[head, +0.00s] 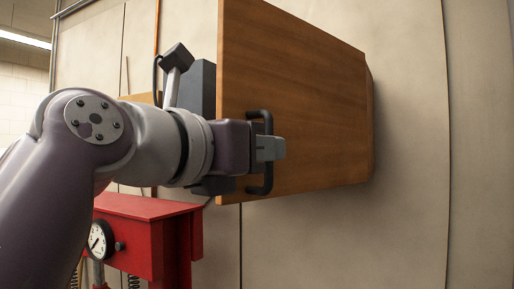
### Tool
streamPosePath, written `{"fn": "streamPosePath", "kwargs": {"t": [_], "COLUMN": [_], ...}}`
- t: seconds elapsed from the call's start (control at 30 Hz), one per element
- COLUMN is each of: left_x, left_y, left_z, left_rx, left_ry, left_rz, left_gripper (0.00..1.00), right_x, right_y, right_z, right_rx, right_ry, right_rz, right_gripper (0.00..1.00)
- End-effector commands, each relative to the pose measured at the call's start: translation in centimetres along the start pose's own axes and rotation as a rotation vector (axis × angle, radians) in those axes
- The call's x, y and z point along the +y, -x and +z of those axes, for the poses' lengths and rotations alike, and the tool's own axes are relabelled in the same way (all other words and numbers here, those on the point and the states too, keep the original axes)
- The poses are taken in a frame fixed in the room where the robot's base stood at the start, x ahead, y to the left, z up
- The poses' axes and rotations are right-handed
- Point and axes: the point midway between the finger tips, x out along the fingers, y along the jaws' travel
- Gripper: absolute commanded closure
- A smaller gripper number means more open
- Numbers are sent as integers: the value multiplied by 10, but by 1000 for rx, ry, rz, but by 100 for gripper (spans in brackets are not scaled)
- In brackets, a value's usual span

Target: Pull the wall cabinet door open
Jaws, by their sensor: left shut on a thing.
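The wall cabinet door (310,90) is a brown wooden panel right of centre in the head view. Its left edge stands nearer to me and looks taller than its right edge by the wall, so it appears swung out at an angle. A black bar handle (267,183) is mounted upright near its left edge. My left gripper (268,148) comes in from the left and is shut on the handle around its middle. The inside of the cabinet is hidden behind the door and my left arm. My right gripper is out of view.
A red metal frame (150,207) with a round dial gauge (99,240) stands below my left arm. Pale wall panels (410,190) fill the background. The space to the right of and below the door looks clear.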

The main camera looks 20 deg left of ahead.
Motion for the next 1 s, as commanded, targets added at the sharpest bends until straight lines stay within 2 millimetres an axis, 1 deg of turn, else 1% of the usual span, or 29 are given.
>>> {"fn": "streamPosePath", "kwargs": {"t": [0.07,0.1,0.17,0.2,0.47,0.57,0.77,1.0], "left_x": [1,1,1,1,1,2,2,3], "left_y": [-1,-1,-1,0,0,4,26,48], "left_z": [0,0,0,0,0,-1,-3,-2], "left_rx": [1,1,1,1,0,0,-2,0], "left_ry": [0,0,0,0,0,1,-2,0], "left_rz": [1,1,1,1,1,5,9,11], "left_gripper": [100,84,65,62,62,62,62,62], "right_x": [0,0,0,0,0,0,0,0], "right_y": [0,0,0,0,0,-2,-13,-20], "right_z": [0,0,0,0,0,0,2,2], "right_rx": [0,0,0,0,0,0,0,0], "right_ry": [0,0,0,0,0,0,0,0], "right_rz": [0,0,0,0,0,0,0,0], "right_gripper": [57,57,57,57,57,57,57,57]}}
